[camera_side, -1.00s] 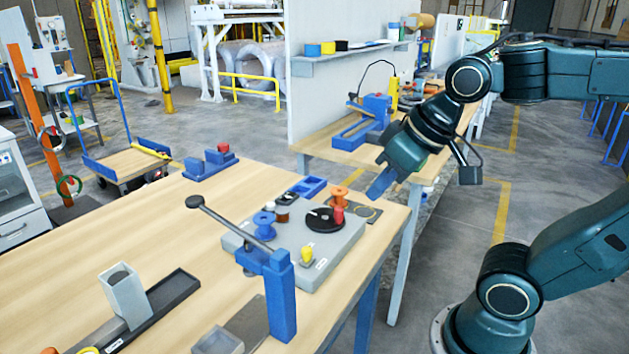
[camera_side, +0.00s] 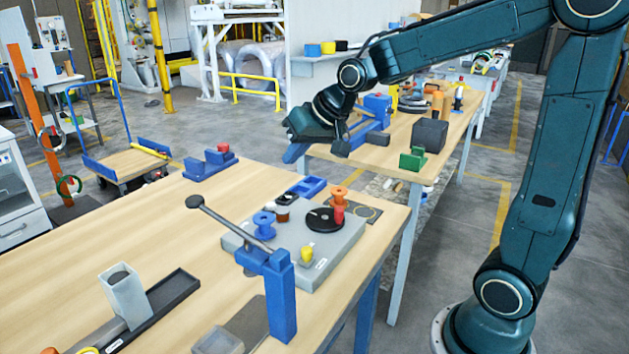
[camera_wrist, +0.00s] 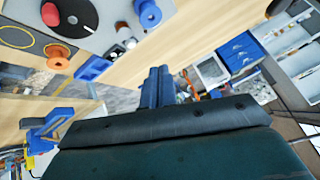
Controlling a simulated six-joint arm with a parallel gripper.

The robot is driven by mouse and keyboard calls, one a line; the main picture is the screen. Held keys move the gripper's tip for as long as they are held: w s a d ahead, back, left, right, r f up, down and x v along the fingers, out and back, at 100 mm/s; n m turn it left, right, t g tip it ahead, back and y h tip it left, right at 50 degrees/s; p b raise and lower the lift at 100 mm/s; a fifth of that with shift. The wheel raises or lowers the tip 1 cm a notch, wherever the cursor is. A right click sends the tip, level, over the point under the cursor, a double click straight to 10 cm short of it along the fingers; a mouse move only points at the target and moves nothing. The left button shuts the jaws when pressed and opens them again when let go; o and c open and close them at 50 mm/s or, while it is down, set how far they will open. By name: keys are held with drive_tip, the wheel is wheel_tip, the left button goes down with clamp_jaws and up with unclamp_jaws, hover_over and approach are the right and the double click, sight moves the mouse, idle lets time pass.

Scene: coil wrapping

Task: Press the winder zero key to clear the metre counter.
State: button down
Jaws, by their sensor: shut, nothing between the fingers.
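A grey winder unit (camera_side: 285,268) stands near the right end of the front bench in the side view. It carries a black disc (camera_side: 318,222) with a red knob (camera_side: 338,214), a blue spool (camera_side: 264,224) and a yellow knob (camera_side: 307,254) beside a small white label (camera_side: 321,263). I cannot tell which part is the zero key, and no counter reading is legible. My gripper (camera_side: 294,153) is shut and empty, in the air above and behind the unit, touching nothing. In the wrist view its blue fingertips (camera_wrist: 158,72) are together; the black disc (camera_wrist: 72,8) shows at the upper left.
A blue post with a dark-ended lever (camera_side: 280,290) stands in front of the unit. A blue tray (camera_side: 307,187) and an orange spool (camera_side: 341,196) are at its back. Behind is a second bench with a blue fixture (camera_side: 376,108) and green block (camera_side: 412,158).

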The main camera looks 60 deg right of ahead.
sight(274, 206)
drive_tip(key=w+d+f+m, duration=0.1)
drive_tip(key=w+d+f, duration=0.3)
drive_tip(key=w, duration=0.2)
drive_tip(key=w+d+f+m+t, duration=0.1)
drive_tip(key=w+d+f+m, duration=0.1)
drive_tip(key=w, duration=0.4)
drive_tip(key=shift+w+d+f+m+t, duration=0.3)
drive_tip(key=shift+w+d+f, duration=0.1)
drive_tip(key=shift+d+f, duration=0.55)
drive_tip(key=shift+f, duration=4.35)
drive_tip(key=shift+f, duration=0.9)
drive_tip(key=shift+r, duration=0.9)
drive_tip(key=shift+r, duration=0.15)
